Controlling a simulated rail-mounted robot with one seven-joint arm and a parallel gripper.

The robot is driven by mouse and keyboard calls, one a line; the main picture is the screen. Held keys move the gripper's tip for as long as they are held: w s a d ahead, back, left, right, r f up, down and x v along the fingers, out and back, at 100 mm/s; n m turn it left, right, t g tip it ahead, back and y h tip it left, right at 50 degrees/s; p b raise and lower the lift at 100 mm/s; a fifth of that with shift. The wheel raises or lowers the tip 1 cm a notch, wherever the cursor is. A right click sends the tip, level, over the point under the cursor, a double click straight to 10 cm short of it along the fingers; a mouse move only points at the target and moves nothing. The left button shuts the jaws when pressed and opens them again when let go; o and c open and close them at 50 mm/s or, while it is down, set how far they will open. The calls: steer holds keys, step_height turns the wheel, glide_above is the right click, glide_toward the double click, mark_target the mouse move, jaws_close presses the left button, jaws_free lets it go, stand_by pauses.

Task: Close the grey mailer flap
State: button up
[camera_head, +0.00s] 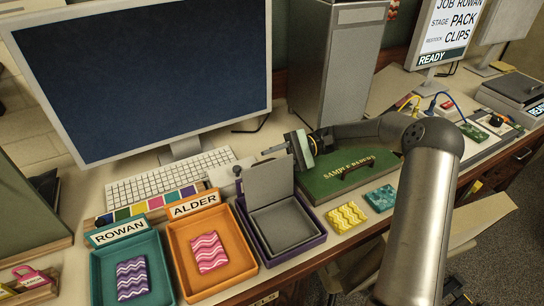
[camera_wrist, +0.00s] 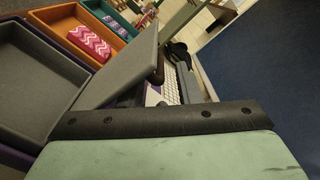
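The grey mailer lies in a purple tray in the camera_head view, with its open grey base (camera_head: 284,228) toward the front. Its grey flap (camera_head: 266,182) stands raised at the back edge. My gripper (camera_head: 300,150) is just behind and right of the flap's top, above the desk. In the camera_wrist view the flap (camera_wrist: 122,78) slants up beside the mailer base (camera_wrist: 38,85). A pale green pad and dark bar of my gripper (camera_wrist: 170,125) fill the bottom there. Nothing shows held, and I cannot tell the finger gap. Contact with the flap is unclear.
An orange ALDER tray (camera_head: 183,268) and a teal ROWAN tray (camera_head: 105,290) stand left of the purple tray (camera_head: 297,251). A green SAMPLE PAPERS case (camera_head: 345,178) lies to the right. The keyboard (camera_head: 170,178) and monitor (camera_head: 140,75) are behind.

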steer(key=shift+s+a, duration=0.15)
steer(key=shift+a, duration=0.1)
